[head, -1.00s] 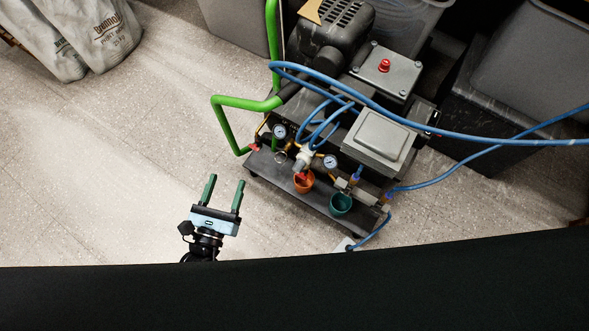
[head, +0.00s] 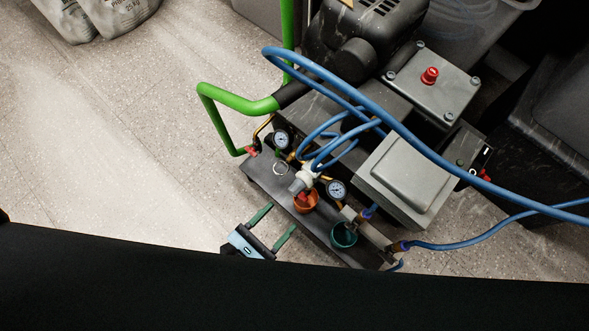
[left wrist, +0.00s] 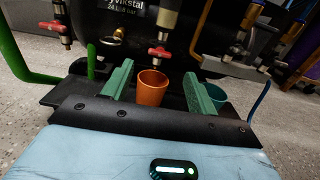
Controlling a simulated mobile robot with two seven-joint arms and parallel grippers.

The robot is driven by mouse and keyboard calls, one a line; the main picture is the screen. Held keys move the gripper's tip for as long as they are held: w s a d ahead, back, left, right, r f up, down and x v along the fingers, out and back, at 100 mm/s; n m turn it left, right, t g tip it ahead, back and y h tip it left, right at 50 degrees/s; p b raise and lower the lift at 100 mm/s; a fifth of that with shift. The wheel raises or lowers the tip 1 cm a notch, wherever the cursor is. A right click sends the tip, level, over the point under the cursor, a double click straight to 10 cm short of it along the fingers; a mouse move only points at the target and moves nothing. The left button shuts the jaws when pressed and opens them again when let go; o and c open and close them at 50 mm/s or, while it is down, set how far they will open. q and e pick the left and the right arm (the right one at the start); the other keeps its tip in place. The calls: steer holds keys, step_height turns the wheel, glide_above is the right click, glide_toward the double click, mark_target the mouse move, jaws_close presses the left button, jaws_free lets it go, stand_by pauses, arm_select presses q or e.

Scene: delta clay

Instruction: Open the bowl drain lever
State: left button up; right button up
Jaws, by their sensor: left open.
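A small red lever (head: 303,196) sits under the filter bowl (head: 297,186) of the compressor, just above an orange cup (head: 307,205). In the left wrist view the red lever (left wrist: 158,53) shows below the pale bowl (left wrist: 167,18), above the orange cup (left wrist: 151,88). My left gripper (head: 282,216) is open and empty, in front of the cup. In the left wrist view the cup shows between its two green fingers (left wrist: 158,72), with the lever beyond the fingertips. My right gripper is not in view.
Another red lever (head: 251,151) sits near the green pipe (head: 235,101). A teal cup (head: 343,236) stands right of the orange one. A blue hose (head: 440,151) loops over the compressor. Two gauges flank the bowl.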

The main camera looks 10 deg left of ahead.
mark_target(299, 197)
arm_select(q)
steer(key=b+x, duration=0.1)
steer(key=x, duration=0.4)
steer(key=shift+w, duration=0.1)
steer(key=shift+w+d+b, duration=0.35)
steer(key=shift+w, duration=0.1)
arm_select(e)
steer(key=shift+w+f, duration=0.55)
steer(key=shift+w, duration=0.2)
